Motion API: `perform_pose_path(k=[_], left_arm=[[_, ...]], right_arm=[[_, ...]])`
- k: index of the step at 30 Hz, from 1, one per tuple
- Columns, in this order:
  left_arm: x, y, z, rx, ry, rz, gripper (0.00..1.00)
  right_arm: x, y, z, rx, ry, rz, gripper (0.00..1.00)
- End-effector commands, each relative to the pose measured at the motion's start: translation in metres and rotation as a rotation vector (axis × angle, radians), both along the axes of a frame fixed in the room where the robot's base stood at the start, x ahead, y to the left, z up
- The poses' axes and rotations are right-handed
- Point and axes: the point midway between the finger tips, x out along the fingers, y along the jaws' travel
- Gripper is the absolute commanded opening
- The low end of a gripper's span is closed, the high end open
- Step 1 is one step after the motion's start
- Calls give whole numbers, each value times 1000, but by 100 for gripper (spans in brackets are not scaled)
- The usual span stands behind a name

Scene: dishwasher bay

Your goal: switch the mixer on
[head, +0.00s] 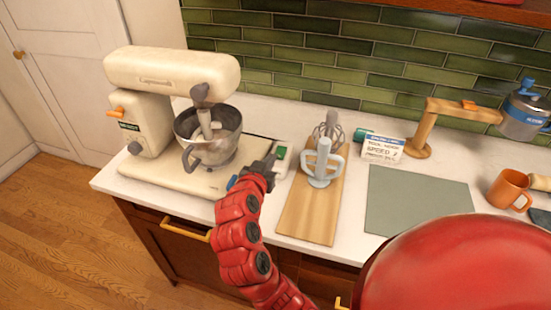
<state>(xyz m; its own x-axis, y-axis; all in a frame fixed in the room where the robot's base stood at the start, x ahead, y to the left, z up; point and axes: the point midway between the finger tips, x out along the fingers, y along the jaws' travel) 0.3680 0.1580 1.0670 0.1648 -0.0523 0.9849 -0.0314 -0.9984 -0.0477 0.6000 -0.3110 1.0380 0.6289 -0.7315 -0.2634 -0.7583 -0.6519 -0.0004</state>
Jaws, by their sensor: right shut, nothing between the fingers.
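The cream stand mixer (172,68) stands at the left of the counter, with its head lowered over a steel bowl (222,149). An orange lever (118,113), a small green label (129,126) and a grey knob (134,149) show on its column. My right gripper (267,165) is shut and empty, by the right edge of the mixer's base. It is beside a small green-and-white object (281,156); I cannot tell whether they touch. My left gripper is not in view.
A wooden board (307,220) holds a pale beater (322,168) and a whisk (329,131). A printed card (383,149), a bare grey-green mat (418,202), a wooden stand (427,120) and an orange mug (508,188) are to the right. Green tiles (330,55) close the back.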

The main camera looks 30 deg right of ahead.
Motion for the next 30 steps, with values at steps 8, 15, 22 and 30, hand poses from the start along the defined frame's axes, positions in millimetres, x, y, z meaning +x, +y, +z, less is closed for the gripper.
perform_pose_path(k=[8,15,22,30], left_arm=[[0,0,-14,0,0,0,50],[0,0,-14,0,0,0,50],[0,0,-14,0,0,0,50],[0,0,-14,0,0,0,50]], right_arm=[[-24,30,4,0,-3,2,0],[-28,32,6,2,-2,-1,0],[-28,32,6,1,-1,-1,0],[-27,32,6,1,-1,-1,0]])
